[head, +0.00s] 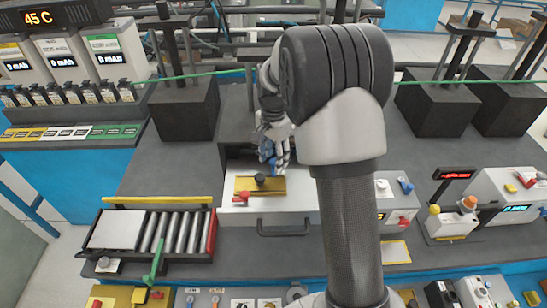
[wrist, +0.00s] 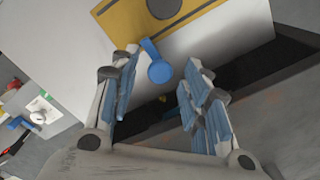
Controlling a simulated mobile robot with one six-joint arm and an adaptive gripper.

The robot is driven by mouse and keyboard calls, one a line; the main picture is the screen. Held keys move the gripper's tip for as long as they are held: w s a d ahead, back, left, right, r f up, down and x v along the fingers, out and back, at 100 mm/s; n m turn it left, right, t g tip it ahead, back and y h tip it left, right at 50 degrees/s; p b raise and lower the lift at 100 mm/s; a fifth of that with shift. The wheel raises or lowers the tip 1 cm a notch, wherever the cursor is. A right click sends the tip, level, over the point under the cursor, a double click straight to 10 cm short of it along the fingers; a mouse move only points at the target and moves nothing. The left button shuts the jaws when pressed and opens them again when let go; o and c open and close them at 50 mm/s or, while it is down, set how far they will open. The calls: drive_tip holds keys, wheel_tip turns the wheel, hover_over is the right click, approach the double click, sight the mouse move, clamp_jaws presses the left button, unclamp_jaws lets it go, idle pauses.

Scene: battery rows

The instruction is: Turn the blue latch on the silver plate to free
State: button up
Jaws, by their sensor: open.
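The blue latch (wrist: 158,68) shows in the wrist view as a short bar with a round end, at the edge of a yellow plate (wrist: 120,22). The plate carries a dark round knob (wrist: 164,6) and lies on a pale silver-white surface (wrist: 235,42). My gripper (wrist: 160,85) is open, and the latch shows between its two fingertips. I cannot tell how far the fingertips are above it or whether they touch it. In the head view my gripper (head: 275,162) hangs over the right end of the yellow plate (head: 245,186) and hides most of the latch.
A red latch (head: 242,197) sits at the plate's left end. A dark handle (head: 284,230) is in front. A roller tray (head: 170,230) stands left, and pale boxes with small levers (head: 405,186) stand right. Dark blocks (head: 185,108) stand behind. My arm covers the centre right.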

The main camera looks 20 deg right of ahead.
drive_tip(key=shift+f, duration=0.1)
drive_tip(key=shift+c, duration=0.3)
clamp_jaws()
